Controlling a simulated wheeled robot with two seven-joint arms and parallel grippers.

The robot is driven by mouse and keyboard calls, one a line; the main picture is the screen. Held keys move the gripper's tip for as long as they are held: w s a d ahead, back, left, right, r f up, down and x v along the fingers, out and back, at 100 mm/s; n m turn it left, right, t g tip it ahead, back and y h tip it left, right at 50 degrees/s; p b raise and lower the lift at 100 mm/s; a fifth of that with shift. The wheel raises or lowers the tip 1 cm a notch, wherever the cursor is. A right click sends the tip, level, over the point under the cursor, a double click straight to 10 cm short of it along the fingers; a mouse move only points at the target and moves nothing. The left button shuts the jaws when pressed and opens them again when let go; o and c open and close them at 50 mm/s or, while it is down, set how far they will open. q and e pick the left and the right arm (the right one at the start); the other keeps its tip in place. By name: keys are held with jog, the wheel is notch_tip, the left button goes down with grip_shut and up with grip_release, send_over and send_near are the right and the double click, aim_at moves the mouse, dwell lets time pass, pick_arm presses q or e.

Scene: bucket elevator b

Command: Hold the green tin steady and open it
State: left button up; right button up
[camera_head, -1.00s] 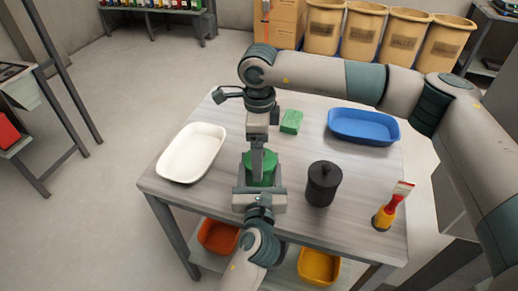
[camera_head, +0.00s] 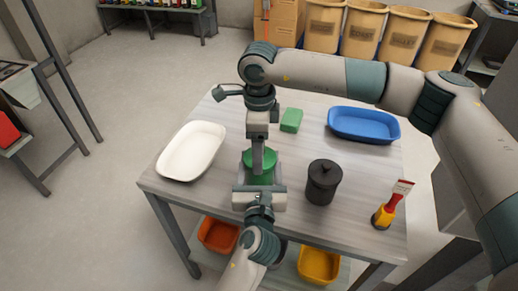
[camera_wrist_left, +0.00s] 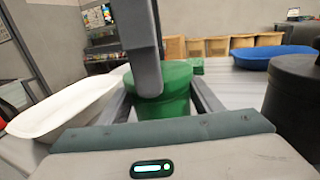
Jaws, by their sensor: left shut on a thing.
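The green tin (camera_head: 262,179) stands upright near the front of the table, left of the black pot. Its round green lid (camera_head: 267,163) is at the top, partly hidden by my right gripper; whether it is clear of the body cannot be told. My left gripper (camera_head: 260,190) is shut around the tin's body from the front; its two fingers flank the tin (camera_wrist_left: 165,108) in the left wrist view. My right gripper (camera_head: 258,172) points down at the lid from above. Only its near finger shows, so its opening is hidden.
A white tray (camera_head: 168,170) lies left and a blue tray (camera_head: 362,136) back right. A green block (camera_head: 291,120) is behind the tin. The black lidded pot (camera_head: 323,184) is close on the right.

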jog(key=shift+r, duration=0.25)
jog(key=shift+r, duration=0.75)
jog(key=shift+r, duration=0.1)
dwell(0.3)
jog(key=shift+r, duration=2)
pick_arm(q)
jog(key=o, duration=1.6)
jog(key=shift+s, duration=0.1)
